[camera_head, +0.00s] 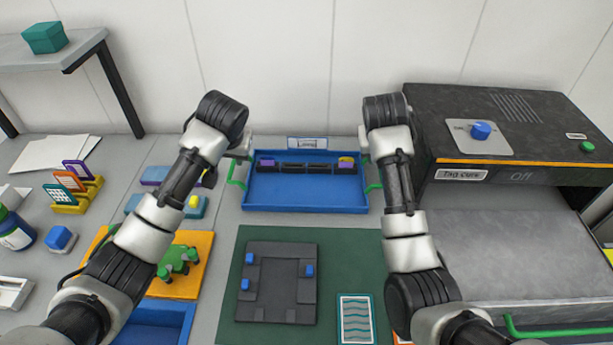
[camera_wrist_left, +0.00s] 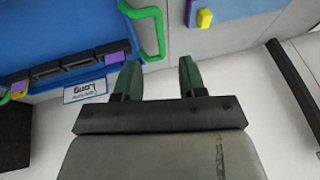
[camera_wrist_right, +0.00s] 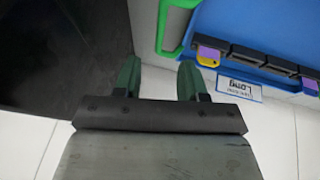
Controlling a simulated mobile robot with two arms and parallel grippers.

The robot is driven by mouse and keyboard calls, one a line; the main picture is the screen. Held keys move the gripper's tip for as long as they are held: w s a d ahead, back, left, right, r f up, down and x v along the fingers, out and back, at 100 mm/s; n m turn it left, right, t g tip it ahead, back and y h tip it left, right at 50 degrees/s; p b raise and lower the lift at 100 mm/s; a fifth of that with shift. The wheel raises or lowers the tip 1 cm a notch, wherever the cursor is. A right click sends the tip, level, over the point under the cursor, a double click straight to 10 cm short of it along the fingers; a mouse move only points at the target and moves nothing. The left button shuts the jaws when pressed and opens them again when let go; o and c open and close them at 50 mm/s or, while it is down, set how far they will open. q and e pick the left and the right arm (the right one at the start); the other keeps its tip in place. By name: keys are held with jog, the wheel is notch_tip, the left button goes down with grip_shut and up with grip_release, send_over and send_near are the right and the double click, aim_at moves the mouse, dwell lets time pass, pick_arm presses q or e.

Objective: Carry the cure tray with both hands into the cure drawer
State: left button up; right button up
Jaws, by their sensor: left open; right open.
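The blue cure tray (camera_head: 300,193) sits at the back middle of the table, with green handles at its left (camera_head: 236,172) and right ends. In it lies a dark bar (camera_head: 305,168) with purple and yellow pieces near its ends. My left gripper (camera_head: 240,152) is open and empty by the left handle, which shows just beyond its fingers in the left wrist view (camera_wrist_left: 158,30). My right gripper (camera_head: 364,150) is open and empty by the right handle, seen beyond its fingers in the right wrist view (camera_wrist_right: 163,30). The cure drawer (camera_head: 500,250) stands out at right, with a green handle (camera_head: 560,332).
The black cure oven (camera_head: 500,115) with a blue knob stands behind the drawer. A green mat (camera_head: 335,240) with a dark fixture (camera_head: 275,282) lies before the tray. An orange board (camera_head: 200,245) and a blue bin (camera_head: 150,330) are at left. A raised shelf (camera_head: 55,50) stands back left.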

aim_at(231, 168)
pick_arm(q)
jog(key=x, duration=0.9)
jog(key=shift+w+f, duration=0.1)
jog(key=shift+f, duration=0.2)
pick_arm(e)
jog(key=x, duration=0.9)
jog(key=shift+d+f, duration=0.1)
jog(key=shift+f, duration=0.25)
pick_arm(q)
jog(key=shift+c, duration=0.3)
pick_arm(e)
jog(key=shift+c, duration=0.3)
pick_arm(q)
grip_shut()
pick_arm(e)
grip_shut()
pick_arm(q)
jog(key=shift+r, duration=0.1)
pick_arm(e)
jog(key=shift+r, duration=0.1)
